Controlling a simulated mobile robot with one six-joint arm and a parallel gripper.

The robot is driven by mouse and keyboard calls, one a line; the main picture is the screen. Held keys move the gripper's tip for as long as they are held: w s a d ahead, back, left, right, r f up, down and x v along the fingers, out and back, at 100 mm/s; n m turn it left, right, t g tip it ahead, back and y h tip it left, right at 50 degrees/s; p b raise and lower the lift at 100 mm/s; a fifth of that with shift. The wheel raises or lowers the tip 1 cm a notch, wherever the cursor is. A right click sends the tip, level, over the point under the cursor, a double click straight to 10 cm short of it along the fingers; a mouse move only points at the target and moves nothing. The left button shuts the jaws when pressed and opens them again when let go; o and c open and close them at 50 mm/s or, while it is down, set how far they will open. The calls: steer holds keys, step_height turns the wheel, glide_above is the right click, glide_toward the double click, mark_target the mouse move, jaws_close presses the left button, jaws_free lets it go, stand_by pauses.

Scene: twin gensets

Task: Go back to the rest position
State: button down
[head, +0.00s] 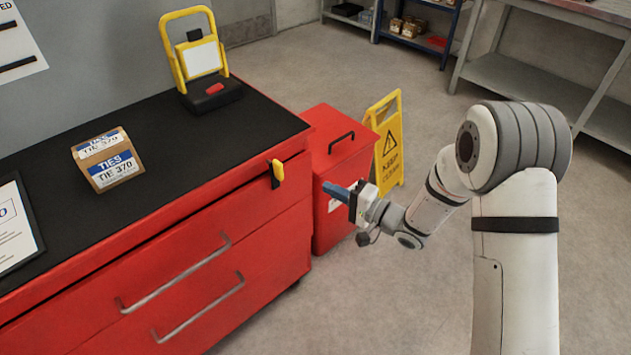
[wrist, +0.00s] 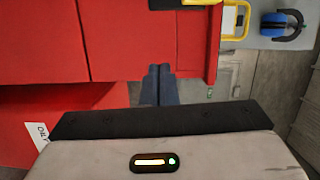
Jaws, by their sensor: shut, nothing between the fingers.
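My gripper (head: 338,191) is shut and empty in the head view. It is held in the air in front of the red bin and to the right of the red cabinet's front corner. Its dark fingers point left in the head view, towards the cabinet. In the wrist view my gripper's fingertips (wrist: 161,70) lie side by side with nothing held between them. My white arm reaches in from the right of the head view.
A red cabinet (head: 230,262) with a black top stands at left. It carries a cable-tie box (head: 107,159) and a yellow-framed stand (head: 199,62). A red bin (head: 330,150) and a yellow floor sign (head: 388,142) stand beside it. Grey floor lies open around my arm.

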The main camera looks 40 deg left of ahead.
steer(key=w+d+r+t+h+p, duration=0.3)
steer(key=w+d+r+t+h, duration=0.35)
steer(key=d, duration=0.55)
steer(key=w+d+r+t+h+p, duration=0.35)
steer(key=w+d+r, duration=0.35)
steer(key=d+r, duration=0.3)
steer(key=s+d+r+m+g+h+p, duration=0.1)
steer(key=s+d+r+h, duration=0.15)
steer(key=d, duration=0.55)
steer(key=s+d+r+m+h+p, duration=0.1)
steer(key=s+d+r+h+p, duration=0.1)
steer(key=d+h, duration=0.35)
steer(key=s+d+r+g+p, duration=0.1)
steer(key=s+d+r+g, duration=0.1)
steer(key=s, duration=0.5)
steer(key=s+d+r+g+p, duration=0.1)
steer(key=s+d+r+g, duration=0.1)
steer(key=s+d, duration=0.3)
steer(key=s+d+r+n+g+p, duration=0.1)
steer(key=s+d+r+g+p, duration=0.1)
steer(key=s, duration=0.7)
steer(key=shift+d, duration=0.7)
